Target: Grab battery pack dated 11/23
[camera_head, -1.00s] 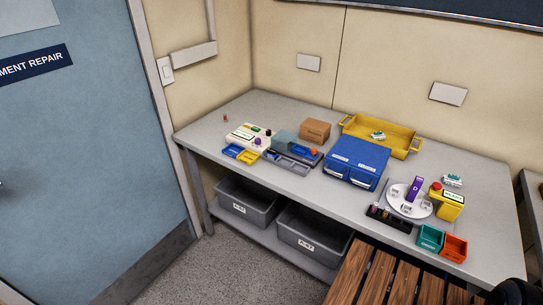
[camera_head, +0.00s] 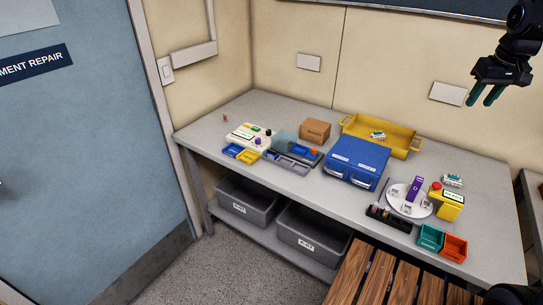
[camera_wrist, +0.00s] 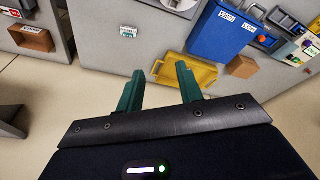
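My gripper (camera_head: 483,97) is raised at the upper right in the head view, above the table's right part. Its two teal fingers (camera_wrist: 160,82) are apart and empty in the wrist view. One small white-and-green pack (camera_head: 378,135) sits in the yellow tray (camera_head: 405,140). Another white-and-green pack (camera_head: 452,180) lies on the table behind the yellow device (camera_head: 446,203); it also shows in the wrist view (camera_wrist: 128,31), apart from the gripper. I cannot read a date on either pack.
The blue two-door case (camera_head: 357,162) stands before the yellow tray. A round white turntable (camera_head: 406,210) with a purple upright piece is to its right. Green (camera_head: 430,238) and orange (camera_head: 454,247) bins stand at the front edge.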

